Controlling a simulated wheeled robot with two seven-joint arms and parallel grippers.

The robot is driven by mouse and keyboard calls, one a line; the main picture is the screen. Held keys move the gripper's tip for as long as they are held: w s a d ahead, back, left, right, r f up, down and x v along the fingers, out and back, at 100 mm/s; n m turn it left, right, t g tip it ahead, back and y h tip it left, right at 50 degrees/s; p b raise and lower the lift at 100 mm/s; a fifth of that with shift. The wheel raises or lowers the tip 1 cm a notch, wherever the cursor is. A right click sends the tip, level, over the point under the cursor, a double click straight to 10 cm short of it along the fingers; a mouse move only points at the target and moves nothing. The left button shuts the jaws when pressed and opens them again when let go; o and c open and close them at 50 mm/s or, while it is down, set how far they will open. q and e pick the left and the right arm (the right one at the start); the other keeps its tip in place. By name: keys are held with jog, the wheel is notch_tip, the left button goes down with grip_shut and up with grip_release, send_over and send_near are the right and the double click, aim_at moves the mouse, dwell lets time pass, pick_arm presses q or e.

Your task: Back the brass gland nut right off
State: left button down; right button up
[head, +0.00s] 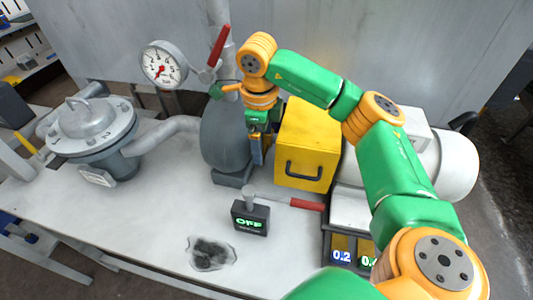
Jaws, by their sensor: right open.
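My right arm, green and orange, reaches in from the lower right and over the bench. My right gripper (257,158) points down between the grey rounded vessel (224,135) and the yellow box (308,150). It is open, and I see nothing held in it. I cannot make out the brass gland nut; the wrist covers part of the pipework behind the vessel. A grey pipe (218,20) with a red lever (219,46) rises behind the vessel. My left gripper is not in view.
A pressure gauge (164,65) and a lidded grey housing (92,128) stand left. The white bench (130,225) is clear at front left.

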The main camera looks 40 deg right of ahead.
jog(key=s+a+r, duration=0.7)
jog(key=s+r, duration=0.2)
jog(key=s, duration=0.2)
jog(key=shift+s+p, duration=0.25)
jog(key=shift+p, duration=0.2)
jog(key=shift+d, duration=0.1)
